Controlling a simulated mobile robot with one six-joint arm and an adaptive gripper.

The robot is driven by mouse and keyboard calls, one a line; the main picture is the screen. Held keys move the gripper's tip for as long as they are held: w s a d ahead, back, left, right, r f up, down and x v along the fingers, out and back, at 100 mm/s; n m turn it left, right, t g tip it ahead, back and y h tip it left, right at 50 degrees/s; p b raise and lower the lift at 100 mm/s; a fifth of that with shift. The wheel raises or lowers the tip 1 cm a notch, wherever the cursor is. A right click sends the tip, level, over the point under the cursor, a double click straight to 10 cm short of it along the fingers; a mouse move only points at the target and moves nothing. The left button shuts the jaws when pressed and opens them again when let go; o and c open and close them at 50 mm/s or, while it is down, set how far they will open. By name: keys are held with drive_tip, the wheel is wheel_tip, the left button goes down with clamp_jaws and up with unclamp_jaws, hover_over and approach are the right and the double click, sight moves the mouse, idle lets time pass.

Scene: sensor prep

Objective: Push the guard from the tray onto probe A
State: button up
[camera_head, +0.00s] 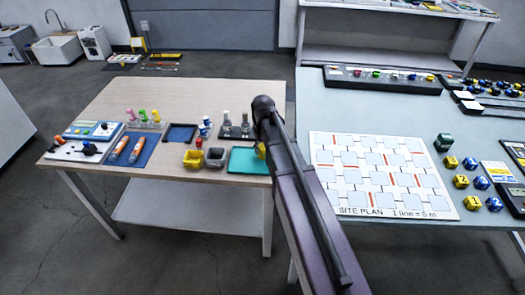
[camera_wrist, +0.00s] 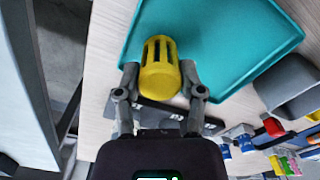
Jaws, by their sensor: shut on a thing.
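The guard is a yellow slotted cap (camera_wrist: 160,68), seen close up in the wrist view. My gripper (camera_wrist: 159,78) is shut on it, one finger on each side. In the head view a little of the yellow guard (camera_head: 261,151) shows beside my arm, which hides most of the gripper. The teal tray (camera_head: 245,165) lies at the wooden table's front right; it also shows behind the guard in the wrist view (camera_wrist: 220,35). Two upright grey-topped pieces (camera_head: 226,117) stand on a dark base behind the tray. I cannot read which piece is probe A.
Orange-and-white pens lie on a blue mat (camera_head: 145,160). A second table with a site plan (camera_head: 345,190) is at the right, across a narrow gap.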

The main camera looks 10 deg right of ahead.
drive_tip(key=shift+r+p, duration=2.25)
drive_tip(key=shift+r, duration=0.1)
drive_tip(key=shift+s, duration=0.1)
